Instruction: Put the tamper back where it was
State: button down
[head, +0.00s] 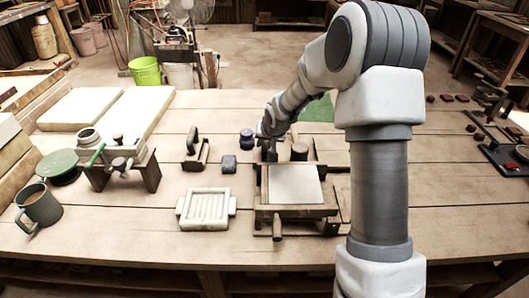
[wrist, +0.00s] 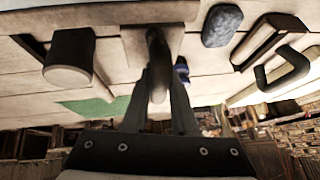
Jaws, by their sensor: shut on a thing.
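My gripper (head: 269,137) is just behind the wooden tile press (head: 292,211), at the far edge of its pale slab (head: 294,184). It is shut on the tamper (head: 271,154), which shows as a small dark upright piece below the fingers.
A dark cylinder (head: 299,151) stands close on the right. A blue jar (head: 247,139), blue-grey block (head: 229,163) and handled wooden tool (head: 195,151) are on the left. A green sheet (head: 318,109) lies behind.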

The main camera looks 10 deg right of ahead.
jog(key=shift+f, duration=1.3)
jog(key=shift+f+b, duration=0.15)
jog(key=shift+b, duration=0.25)
jog(key=c, duration=0.7)
grip_release()
